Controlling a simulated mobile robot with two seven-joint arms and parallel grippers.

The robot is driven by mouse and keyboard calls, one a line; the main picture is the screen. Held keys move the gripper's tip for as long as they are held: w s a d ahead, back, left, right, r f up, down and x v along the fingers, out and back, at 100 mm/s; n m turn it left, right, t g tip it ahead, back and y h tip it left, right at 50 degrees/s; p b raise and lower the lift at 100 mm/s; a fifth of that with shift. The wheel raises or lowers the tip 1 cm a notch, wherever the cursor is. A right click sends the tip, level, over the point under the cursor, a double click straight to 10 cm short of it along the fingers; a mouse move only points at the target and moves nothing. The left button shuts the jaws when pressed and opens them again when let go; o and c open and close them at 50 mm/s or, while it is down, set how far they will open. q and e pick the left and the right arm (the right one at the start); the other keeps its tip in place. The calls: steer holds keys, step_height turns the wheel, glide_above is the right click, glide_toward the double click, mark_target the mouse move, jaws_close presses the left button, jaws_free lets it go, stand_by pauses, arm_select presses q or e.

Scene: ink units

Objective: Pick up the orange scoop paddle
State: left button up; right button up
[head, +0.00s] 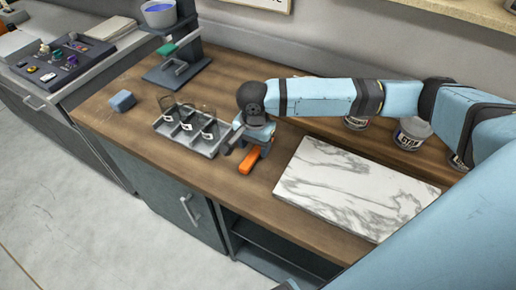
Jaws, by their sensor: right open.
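The orange scoop paddle (250,159) lies on the wooden counter (130,78), between the grey tray and the marble slab. My right gripper (238,150) is over the counter at the paddle's back left end, with its arm coming in from the right. It is open, and its fingers and wrist hide part of the paddle. I cannot tell whether a finger touches the paddle. My left gripper is not in view.
A grey tray (166,130) with several clear cups stands just left of my right gripper. A white marble slab (350,185) lies to the right. Labelled cans (412,134) stand behind it. A blue block (122,101) and a dispenser stand (178,70) are farther left.

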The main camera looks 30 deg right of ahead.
mark_target(253, 153)
steer(key=f, duration=0.3)
steer(key=shift+w+a+f, duration=0.1)
steer(key=shift+w+f, duration=0.1)
steer(key=shift+f, duration=0.1)
jaws_close()
steer(key=shift+r, duration=0.15)
step_height(253, 153, up, 20)
steer(key=shift+p, duration=0.45)
